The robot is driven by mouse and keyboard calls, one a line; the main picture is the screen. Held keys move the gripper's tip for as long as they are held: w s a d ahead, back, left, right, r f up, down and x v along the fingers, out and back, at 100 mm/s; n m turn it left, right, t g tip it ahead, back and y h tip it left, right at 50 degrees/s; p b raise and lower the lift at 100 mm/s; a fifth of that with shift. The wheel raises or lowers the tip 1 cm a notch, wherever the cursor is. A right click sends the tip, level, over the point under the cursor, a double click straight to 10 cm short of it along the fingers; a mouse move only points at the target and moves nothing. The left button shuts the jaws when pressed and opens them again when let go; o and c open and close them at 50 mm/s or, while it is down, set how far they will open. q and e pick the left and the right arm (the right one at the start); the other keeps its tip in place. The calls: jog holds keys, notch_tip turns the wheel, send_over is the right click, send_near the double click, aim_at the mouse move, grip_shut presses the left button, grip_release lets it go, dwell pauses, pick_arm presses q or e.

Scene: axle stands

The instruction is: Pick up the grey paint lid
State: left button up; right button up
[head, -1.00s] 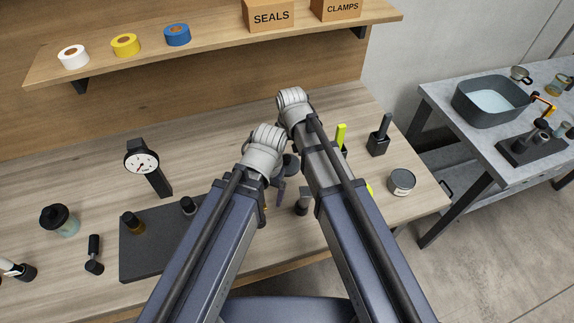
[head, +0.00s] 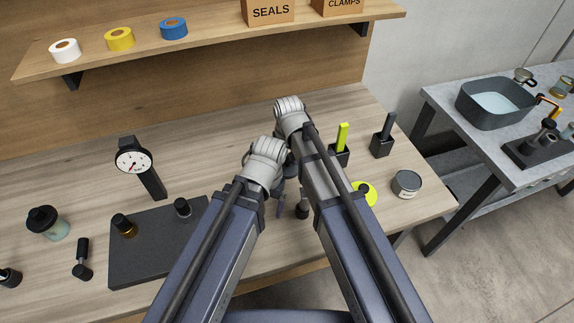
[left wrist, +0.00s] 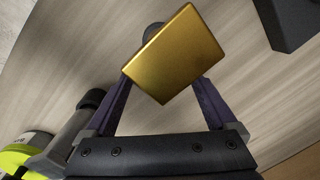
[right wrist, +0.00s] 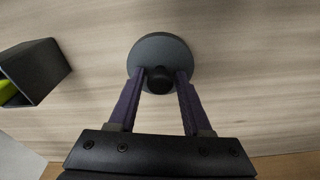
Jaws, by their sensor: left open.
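The grey paint lid (right wrist: 160,48) is a round grey disc with a black knob, in the middle of the right wrist view. My right gripper (right wrist: 160,73) has its two fingers close on either side of the knob, apparently shut on it. I cannot tell whether the lid is off the table. My left gripper (left wrist: 165,80) is open, with a gold block (left wrist: 176,52) showing between its fingers in the left wrist view. I cannot tell whether they touch it. In the head view my forearms hide most of both grippers.
A lime lid (head: 370,198) and a labelled tin (head: 407,185) are right of my arms. Behind stand a lime-handled holder (head: 341,142) and a dark holder (head: 383,140). A dark mat (head: 150,262) and a dial gauge (head: 134,162) are left. A shelf (head: 215,42) spans the back.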

aim_at(287, 158)
grip_shut()
dwell(0.4)
pick_arm(q)
notch_tip(287, 158, up, 10)
jog(key=p, duration=1)
pick_arm(e)
notch_tip(287, 158, up, 10)
